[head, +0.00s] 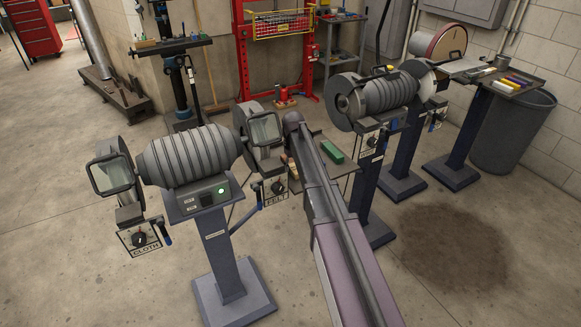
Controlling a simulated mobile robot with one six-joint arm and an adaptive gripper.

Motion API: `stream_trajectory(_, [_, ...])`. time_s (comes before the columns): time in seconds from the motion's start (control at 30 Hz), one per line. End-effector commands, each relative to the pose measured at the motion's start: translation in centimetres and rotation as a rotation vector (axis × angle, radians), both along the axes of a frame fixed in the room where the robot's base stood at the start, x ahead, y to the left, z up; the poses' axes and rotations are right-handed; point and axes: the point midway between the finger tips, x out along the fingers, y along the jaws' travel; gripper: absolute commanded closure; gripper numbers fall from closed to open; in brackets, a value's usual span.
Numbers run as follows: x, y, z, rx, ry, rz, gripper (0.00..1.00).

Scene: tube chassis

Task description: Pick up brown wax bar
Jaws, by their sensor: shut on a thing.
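My arm reaches from the bottom edge up to the middle of the head view, ending in a dark rounded joint. My gripper does not show; my arm or the grinder may hide it. I cannot make out a brown wax bar for certain. A small tan or brownish patch shows just left of my arm, by the small tray, too small to identify. A green bar (332,151) lies on this small tray (345,168), right of my arm.
A two-wheel buffing machine (188,155) stands left of my arm on a pedestal. Another grinder (383,97) stands to the right. A side tray (483,76) at the upper right holds coloured bars. A dark bin (515,130) stands by the wall. Open floor lies in front.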

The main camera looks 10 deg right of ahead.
Motion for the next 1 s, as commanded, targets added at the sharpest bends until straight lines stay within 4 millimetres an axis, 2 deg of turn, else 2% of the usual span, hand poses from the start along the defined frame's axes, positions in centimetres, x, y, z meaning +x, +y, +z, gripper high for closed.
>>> stream_trajectory(0.37, [0.0,0.0,0.7,0.000,0.000,0.000,1.00])
stream_trajectory(0.8, [0.0,0.1,4.0,0.000,0.000,0.001,1.00])
stream_trajectory(0.83, [-0.3,0.0,4.1,0.000,0.000,0.001,1.00])
stream_trajectory(1.0, [-4.6,-0.9,4.0,0.000,0.000,0.001,1.00])
